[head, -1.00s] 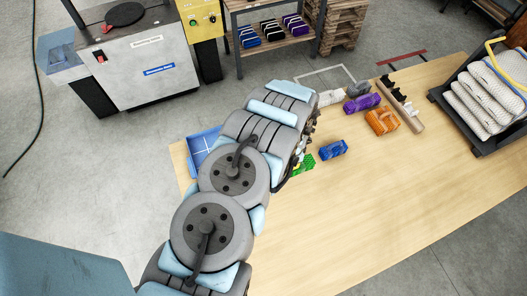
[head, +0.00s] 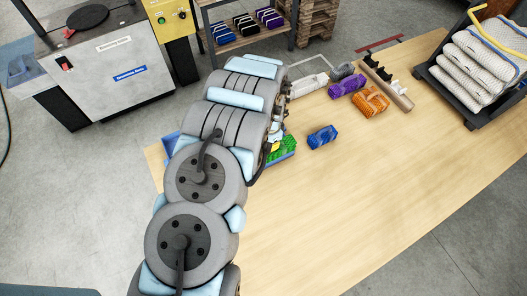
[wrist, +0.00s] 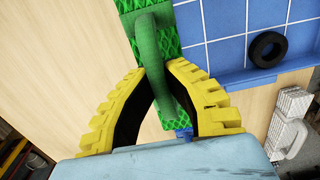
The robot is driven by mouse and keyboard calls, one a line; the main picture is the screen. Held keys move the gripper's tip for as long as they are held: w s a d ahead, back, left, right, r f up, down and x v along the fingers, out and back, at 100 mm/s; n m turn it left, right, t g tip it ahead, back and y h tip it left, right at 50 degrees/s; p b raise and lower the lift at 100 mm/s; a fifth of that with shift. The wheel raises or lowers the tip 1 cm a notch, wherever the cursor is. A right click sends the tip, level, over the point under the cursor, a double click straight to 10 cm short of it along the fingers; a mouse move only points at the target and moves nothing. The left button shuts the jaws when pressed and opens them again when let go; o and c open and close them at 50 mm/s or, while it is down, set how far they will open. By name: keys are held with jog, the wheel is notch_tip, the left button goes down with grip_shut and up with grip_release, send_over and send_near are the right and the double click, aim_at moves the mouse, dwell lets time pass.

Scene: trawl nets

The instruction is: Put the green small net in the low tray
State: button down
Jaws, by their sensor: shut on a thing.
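The green small net (wrist: 168,45) has an arched handle. My gripper (wrist: 157,72) has yellow ridged fingers shut on that handle. In the head view the green net (head: 283,150) shows just right of my arm, which hides most of my gripper. The low tray (wrist: 265,78) is blue with pale grid lines. In the wrist view the net overlaps the tray's left edge; whether it touches the tray I cannot tell. In the head view the tray (head: 171,143) shows left of my arm, the middle hidden.
A black ring (wrist: 267,49) lies in the tray. On the table are a blue net (head: 322,136), a purple net (head: 347,86), an orange net (head: 370,101) and a grey one (head: 342,71). A dark cart (head: 448,93) holds white nets. The table's front right is clear.

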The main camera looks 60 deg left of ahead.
jog(key=shift+a+f+b, duration=0.55)
jog(key=shift+f+b, duration=0.3)
jog(key=shift+b, duration=0.45)
jog(key=shift+a+f+b, duration=0.5)
jog(key=shift+f+b, duration=0.3)
jog(key=shift+b, duration=0.5)
jog(key=f+b, duration=0.1)
jog(key=a+f+b, duration=0.1)
jog(key=f, duration=0.1)
jog(key=a+f+b, duration=0.1)
jog(key=shift+s+f+b, duration=0.15)
jog(key=shift+f+b, duration=0.1)
jog(key=shift+b, duration=0.15)
jog(key=shift+f, duration=0.25)
jog(key=c, duration=1.2)
grip_release()
jog(key=shift+r, duration=0.1)
